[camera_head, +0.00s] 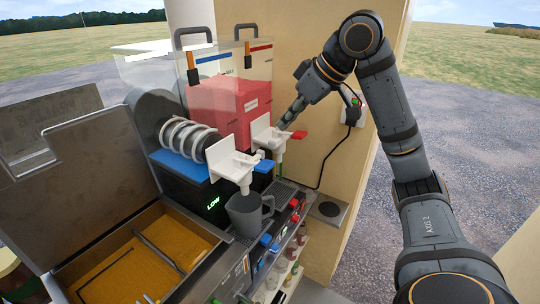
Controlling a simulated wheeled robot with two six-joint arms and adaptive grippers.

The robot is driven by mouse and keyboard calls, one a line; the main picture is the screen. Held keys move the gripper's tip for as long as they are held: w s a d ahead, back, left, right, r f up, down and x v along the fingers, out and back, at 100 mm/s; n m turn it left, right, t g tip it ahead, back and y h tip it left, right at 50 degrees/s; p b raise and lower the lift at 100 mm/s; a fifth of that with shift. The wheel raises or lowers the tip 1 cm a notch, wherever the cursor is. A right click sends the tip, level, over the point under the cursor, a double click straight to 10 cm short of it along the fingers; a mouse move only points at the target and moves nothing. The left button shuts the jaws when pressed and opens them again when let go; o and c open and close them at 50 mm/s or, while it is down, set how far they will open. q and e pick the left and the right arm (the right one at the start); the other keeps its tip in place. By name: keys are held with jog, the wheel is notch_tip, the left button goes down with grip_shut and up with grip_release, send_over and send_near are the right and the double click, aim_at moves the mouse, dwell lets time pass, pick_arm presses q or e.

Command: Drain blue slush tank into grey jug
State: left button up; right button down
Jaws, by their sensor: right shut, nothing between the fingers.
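The blue-marked slush tank (143,75) is on the left of the machine; it is clear, its white spiral auger shows, and I see no slush in it. A green "LOW" display is lit below it. Its white tap (234,165) has a blue handle (264,165). The grey jug (245,212) stands upright under that tap's spout on the drip tray. My right gripper (282,125) is shut and empty, beside the white tap of the red tank, close to its red handle (298,135); I cannot tell whether they touch. My left gripper is out of view.
The red slush tank (255,95) stands right of the blue one. An open fryer-like basin (135,260) with a raised metal lid (85,170) is at left. A wooden panel (345,180) with a wall socket (354,112) and hanging cable stands at right.

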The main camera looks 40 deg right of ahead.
jog(key=p, duration=0.2)
send_over(262, 163)
jog(key=s, duration=0.2)
jog(key=f, duration=0.4)
jog(key=d+f, duration=0.1)
jog(key=f, duration=0.1)
jog(key=shift+s, duration=0.1)
notch_tip(262, 163, down, 4)
jog(key=shift+f+b, duration=0.2)
jog(key=shift+b, duration=0.55)
jog(key=shift+s+f, duration=0.1)
jog(key=shift+f, duration=0.3)
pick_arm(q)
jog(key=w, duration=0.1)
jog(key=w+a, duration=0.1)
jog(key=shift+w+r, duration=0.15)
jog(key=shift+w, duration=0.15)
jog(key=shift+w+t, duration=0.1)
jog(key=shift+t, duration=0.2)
